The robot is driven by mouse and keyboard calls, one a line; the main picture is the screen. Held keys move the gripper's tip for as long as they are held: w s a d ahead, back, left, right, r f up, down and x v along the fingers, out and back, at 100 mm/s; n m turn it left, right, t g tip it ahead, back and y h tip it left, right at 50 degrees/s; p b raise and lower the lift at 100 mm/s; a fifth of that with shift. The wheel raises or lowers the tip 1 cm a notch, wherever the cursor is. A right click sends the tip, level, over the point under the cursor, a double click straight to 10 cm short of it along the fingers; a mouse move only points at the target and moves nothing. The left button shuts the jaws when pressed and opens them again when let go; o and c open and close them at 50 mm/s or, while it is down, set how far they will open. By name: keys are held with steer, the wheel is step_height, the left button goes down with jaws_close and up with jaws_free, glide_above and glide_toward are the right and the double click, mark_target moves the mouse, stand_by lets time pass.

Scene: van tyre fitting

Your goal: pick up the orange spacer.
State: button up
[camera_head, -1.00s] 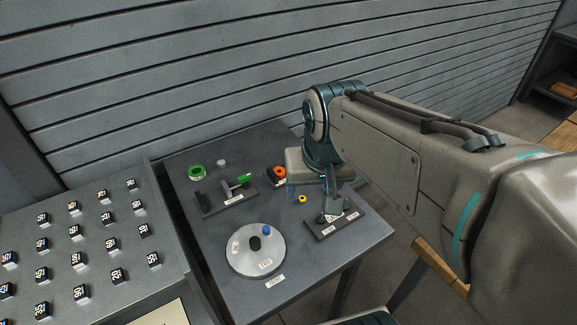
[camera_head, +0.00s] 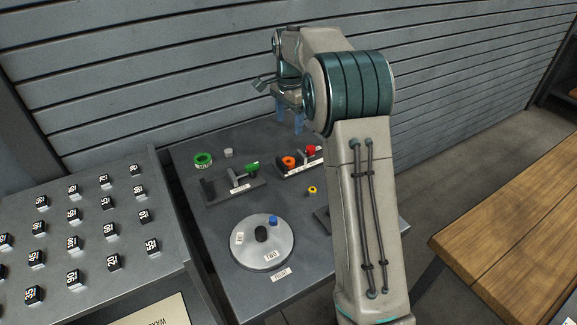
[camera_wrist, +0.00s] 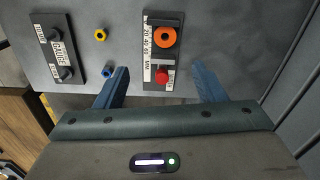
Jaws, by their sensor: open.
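The orange spacer (camera_head: 289,161) is a thick ring on a dark fixture (camera_head: 287,173) at the back right of the grey table. In the wrist view the orange spacer (camera_wrist: 156,38) lies flat on the fixture, beside a scale marked 20 40 60 MM. A red round piece (camera_head: 310,151) sits on the same fixture; it also shows in the wrist view (camera_wrist: 162,75). My gripper (camera_head: 291,117) is raised above the back of the table, open and empty. In the wrist view its blue fingers (camera_wrist: 160,70) are spread either side of the red piece, and the spacer lies beyond their tips.
A slatted wall stands close behind. A green ring (camera_head: 203,160), a holder with a green piece (camera_head: 236,186), a small yellow ring (camera_head: 312,190) and a round plate (camera_head: 262,257) are on the table. A gauge fixture (camera_wrist: 68,50) lies left in the wrist view.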

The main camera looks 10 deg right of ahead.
mark_target(288, 163)
steer(key=shift+m, duration=0.3)
steer(key=f, duration=0.5)
steer(key=w+f+p, duration=0.1)
steer(key=f, duration=0.9)
steer(key=shift+w+f+p, duration=0.1)
steer(key=shift+w+p, duration=0.05)
steer(key=shift+p, duration=0.25)
steer(key=shift+c, duration=0.2)
steer(key=c, duration=1.1)
steer(key=shift+o, duration=0.2)
